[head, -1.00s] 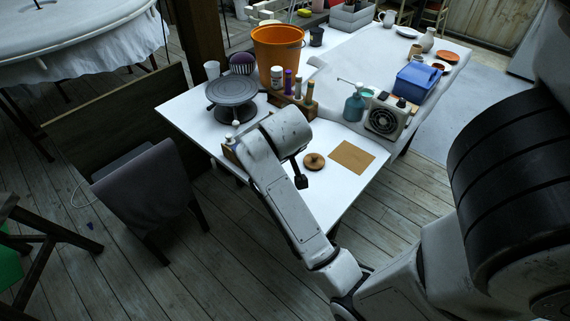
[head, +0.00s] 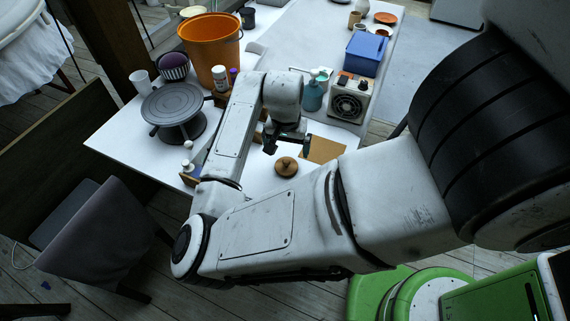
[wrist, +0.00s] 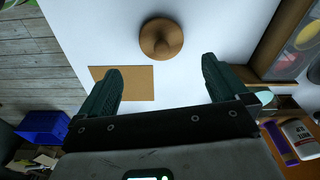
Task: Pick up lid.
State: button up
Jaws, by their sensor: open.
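The lid is a round wooden disc with a small knob (head: 286,167). It lies flat on the white table (head: 240,178) in the head view. In the wrist view the lid (wrist: 161,38) sits at the top centre, ahead of the fingertips and midway between them. My gripper (head: 288,145) hangs above the table, beyond the lid in the head view. In the wrist view my gripper (wrist: 160,82) has its two dark fingers wide apart with nothing between them. It does not touch the lid.
A tan board (head: 322,149) lies beside the lid. A white heater (head: 350,97), a teal bottle (head: 312,96) and a blue bin (head: 363,54) stand behind. An orange bucket (head: 211,50) and a dark turntable (head: 172,104) stand to the left.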

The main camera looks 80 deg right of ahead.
aim_at(286, 161)
jog(key=shift+w+d+f+p, duration=0.1)
jog(key=shift+d+f+p, duration=0.05)
jog(key=shift+f, duration=1.8)
jog(key=shift+w+d+f+p, duration=0.1)
jog(key=shift+f+p, duration=0.05)
jog(key=shift+f, duration=1.75)
jog(key=c, duration=1)
